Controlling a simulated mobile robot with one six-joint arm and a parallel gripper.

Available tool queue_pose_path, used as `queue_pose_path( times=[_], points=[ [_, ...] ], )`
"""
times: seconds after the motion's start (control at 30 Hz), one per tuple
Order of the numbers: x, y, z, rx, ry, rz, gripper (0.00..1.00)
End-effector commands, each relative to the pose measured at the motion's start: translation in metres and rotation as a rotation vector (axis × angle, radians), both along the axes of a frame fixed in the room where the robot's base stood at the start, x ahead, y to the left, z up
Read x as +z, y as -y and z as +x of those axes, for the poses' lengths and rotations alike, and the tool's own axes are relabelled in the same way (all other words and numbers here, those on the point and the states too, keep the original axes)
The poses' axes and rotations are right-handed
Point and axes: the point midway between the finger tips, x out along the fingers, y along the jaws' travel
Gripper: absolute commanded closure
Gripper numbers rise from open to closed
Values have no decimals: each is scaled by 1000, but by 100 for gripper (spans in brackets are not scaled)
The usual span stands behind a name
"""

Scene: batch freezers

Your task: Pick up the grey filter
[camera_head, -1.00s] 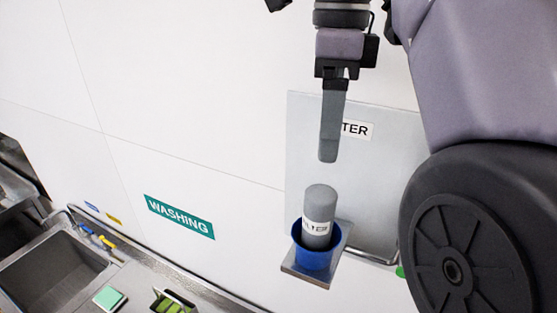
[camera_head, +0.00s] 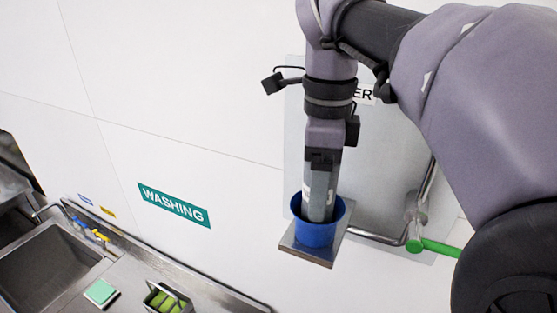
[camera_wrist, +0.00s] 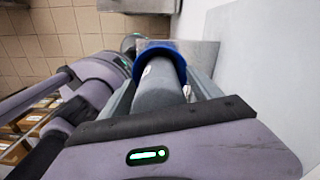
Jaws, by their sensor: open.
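The grey filter (camera_wrist: 158,86) is a cylinder with a white label, standing in a blue cup (camera_head: 315,234). The cup sits on a small metal shelf (camera_head: 300,252) fixed to the wall panel. My gripper (camera_head: 319,212) points down over the filter, and its fingers hide most of it in the head view. In the wrist view the fingers lie on either side of the filter, with the blue cup (camera_wrist: 172,48) around its far end. The jaws are open; contact with the filter cannot be made out.
A metal pipe with a green handle (camera_head: 432,247) runs right of the cup. A sink (camera_head: 50,262), a green sponge (camera_head: 101,292) and a caddy (camera_head: 166,300) are at lower left. The wall with the WASHING sign (camera_head: 174,205) stands close behind.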

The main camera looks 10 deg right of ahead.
Motion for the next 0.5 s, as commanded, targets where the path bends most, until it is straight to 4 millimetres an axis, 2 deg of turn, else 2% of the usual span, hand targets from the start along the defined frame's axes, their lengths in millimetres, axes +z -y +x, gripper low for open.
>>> queue_pose_path(
  times=[0.1, 0.4, 0.47, 0.5],
  points=[
    [1, 0, 0, 0, 0, 0, 27],
    [1, 0, 0, 1, 0, 0, 86],
    [1, 0, 0, 1, 0, 0, 98],
    [1, 0, 0, 1, 0, 0, 100]
  ],
)
